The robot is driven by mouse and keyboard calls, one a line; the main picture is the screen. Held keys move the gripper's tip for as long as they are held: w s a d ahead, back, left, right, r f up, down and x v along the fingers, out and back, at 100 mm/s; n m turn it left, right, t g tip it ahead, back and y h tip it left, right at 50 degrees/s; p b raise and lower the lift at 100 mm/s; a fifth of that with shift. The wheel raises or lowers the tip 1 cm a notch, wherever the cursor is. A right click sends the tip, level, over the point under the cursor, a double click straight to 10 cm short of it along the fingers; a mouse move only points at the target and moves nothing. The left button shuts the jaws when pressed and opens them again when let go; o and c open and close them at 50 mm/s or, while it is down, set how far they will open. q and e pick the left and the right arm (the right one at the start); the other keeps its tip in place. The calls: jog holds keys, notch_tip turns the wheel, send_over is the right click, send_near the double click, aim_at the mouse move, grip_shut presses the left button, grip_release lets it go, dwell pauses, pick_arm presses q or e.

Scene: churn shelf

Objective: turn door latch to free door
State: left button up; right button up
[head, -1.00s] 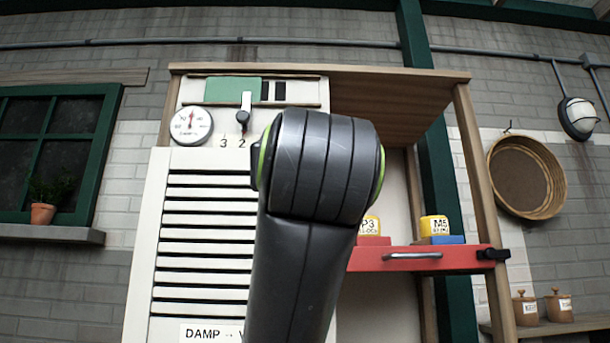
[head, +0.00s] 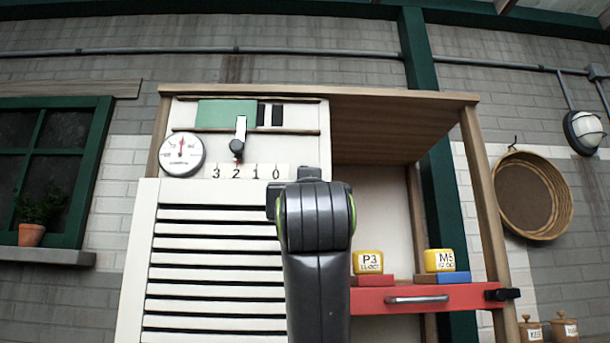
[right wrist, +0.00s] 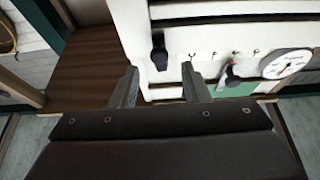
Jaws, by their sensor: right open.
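The white louvred door (head: 215,270) fills the lower left of the cabinet in the head view. In the right wrist view, its edge lies at the top and a black latch (right wrist: 159,52) hangs there, its handle pointing down in the picture. My right gripper (right wrist: 160,86) is open and empty, and the latch shows in the gap between its fingertips, apparently beyond them. In the head view my right arm stands in front of the door's upper right corner and hides the latch area. My left gripper is not in view.
Above the door are a dial gauge (head: 182,155), a slider knob (head: 237,148) and a number strip (head: 245,172). They also crowd near the right finger in the wrist view. To the right, a red drawer front (head: 440,298) with a handle sits under yellow blocks (head: 440,261).

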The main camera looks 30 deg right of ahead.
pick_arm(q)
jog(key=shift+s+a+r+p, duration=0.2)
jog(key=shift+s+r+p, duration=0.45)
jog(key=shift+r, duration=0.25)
pick_arm(e)
jog(key=x, duration=0.3)
jog(key=shift+w+d, duration=0.2)
jog(key=shift+a, duration=0.1)
jog(key=shift+c, duration=0.5)
grip_shut()
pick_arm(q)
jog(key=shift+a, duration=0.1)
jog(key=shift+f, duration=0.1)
